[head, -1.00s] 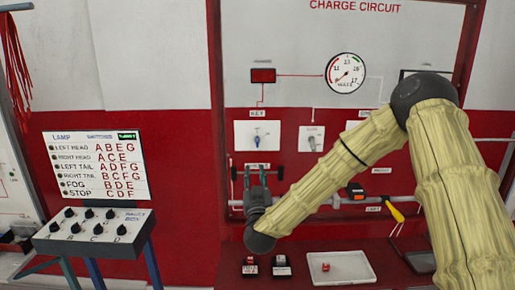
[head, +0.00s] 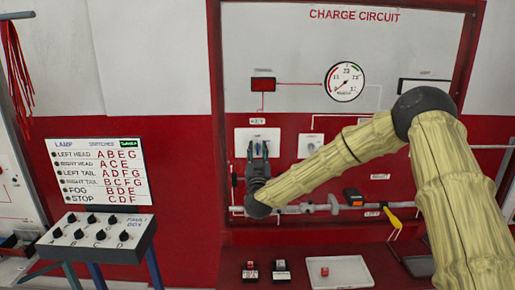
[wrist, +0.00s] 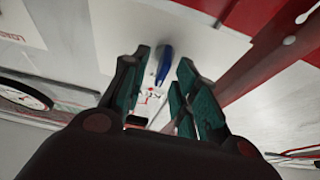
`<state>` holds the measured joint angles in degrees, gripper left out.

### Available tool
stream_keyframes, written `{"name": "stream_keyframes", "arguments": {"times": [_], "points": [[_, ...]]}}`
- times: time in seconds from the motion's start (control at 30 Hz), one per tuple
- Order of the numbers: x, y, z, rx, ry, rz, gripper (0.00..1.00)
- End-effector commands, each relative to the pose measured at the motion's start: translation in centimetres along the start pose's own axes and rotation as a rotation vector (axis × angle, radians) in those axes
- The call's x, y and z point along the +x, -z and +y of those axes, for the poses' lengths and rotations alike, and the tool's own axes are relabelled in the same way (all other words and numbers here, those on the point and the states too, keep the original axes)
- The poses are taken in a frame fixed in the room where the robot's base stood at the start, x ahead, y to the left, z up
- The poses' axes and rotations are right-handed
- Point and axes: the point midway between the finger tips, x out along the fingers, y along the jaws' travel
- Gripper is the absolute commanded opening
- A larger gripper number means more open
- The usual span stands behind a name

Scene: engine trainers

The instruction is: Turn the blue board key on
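The blue key (wrist: 165,64) shows in the wrist view between my two green-padded fingertips, with white gaps on both sides. It sits on a white panel marked KEY (head: 241,136) in the head view, where my gripper (head: 258,150) covers most of it. My gripper is open and points at the panel, its fingertips on either side of the key. I cannot tell how far the tips are from the panel face. The exact turn angle of the key is hard to read.
A second white panel (head: 306,152) is just right. A rail with tools, including a yellow-handled screwdriver (head: 392,217), runs below. A white tray (head: 350,284) lies on the red ledge. A switch box (head: 85,248) stands at left. The gauge (head: 345,81) is above.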

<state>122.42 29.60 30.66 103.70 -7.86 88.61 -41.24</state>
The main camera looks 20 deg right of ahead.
Motion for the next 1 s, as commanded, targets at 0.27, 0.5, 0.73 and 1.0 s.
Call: {"name": "stream_keyframes", "arguments": {"times": [0.27,0.5,0.73,1.0], "points": [[0.49,-0.09,0.02,0.000,0.000,-0.001,0.29],[0.47,-0.07,0.01,0.000,0.000,-0.001,0.06],[0.50,-0.03,0.04,0.000,0.000,0.000,0.00],[0.45,-0.15,0.06,0.032,-0.014,0.003,0.00]]}}
